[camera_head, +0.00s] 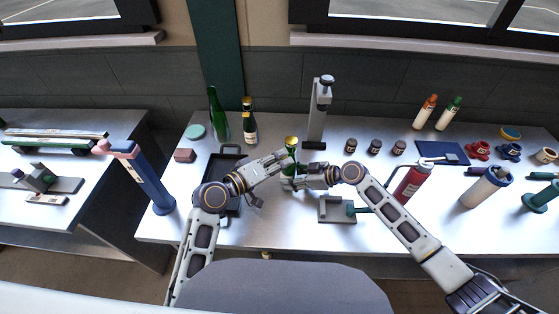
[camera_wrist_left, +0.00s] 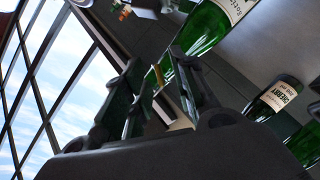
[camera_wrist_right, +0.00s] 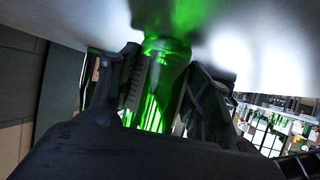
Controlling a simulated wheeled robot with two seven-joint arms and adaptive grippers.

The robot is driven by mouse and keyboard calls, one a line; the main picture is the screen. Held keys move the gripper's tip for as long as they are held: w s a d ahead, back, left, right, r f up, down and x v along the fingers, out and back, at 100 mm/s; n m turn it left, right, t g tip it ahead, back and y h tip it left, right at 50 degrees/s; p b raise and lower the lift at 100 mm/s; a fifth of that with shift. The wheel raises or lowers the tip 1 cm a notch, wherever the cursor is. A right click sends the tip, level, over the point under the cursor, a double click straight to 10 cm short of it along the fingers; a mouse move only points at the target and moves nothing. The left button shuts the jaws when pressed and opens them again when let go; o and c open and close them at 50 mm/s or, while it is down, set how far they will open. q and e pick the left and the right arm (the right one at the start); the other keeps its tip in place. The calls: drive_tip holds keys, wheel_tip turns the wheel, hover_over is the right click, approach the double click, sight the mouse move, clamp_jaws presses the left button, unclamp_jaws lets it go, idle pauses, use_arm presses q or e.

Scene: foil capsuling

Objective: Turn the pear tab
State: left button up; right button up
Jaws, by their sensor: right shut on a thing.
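A green bottle with a gold top (camera_head: 291,141) stands upright mid-table between my two grippers. My right gripper (camera_head: 299,182) is shut around its lower body; green glass (camera_wrist_right: 155,95) shows between the fingers in the right wrist view. My left gripper (camera_head: 283,160) is beside the upper part of the bottle, its fingers apart in the left wrist view (camera_wrist_left: 160,70). A small yellowish piece (camera_wrist_left: 158,75) shows beyond these fingers; whether they touch it is unclear. I cannot make out a pear label or a tab.
Behind stand a tall green bottle (camera_head: 218,115), a dark bottle labelled CHERRY (camera_wrist_left: 283,94) and a grey press (camera_head: 318,112).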

use_arm(q)
drive_tip(key=shift+c, duration=0.4)
clamp_jaws()
drive_tip(key=shift+n+h, duration=0.3)
drive_tip(key=shift+n, duration=0.1)
drive_tip(key=shift+f+n+t+h, duration=0.1)
drive_tip(key=shift+n+t+h, duration=0.25)
drive_tip(key=shift+n, duration=0.7)
drive_tip(key=shift+f+n+t+h, duration=0.15)
drive_tip(key=shift+n+h, duration=0.3)
drive_tip(key=shift+n, duration=0.6)
drive_tip(key=shift+o, duration=0.4)
unclamp_jaws()
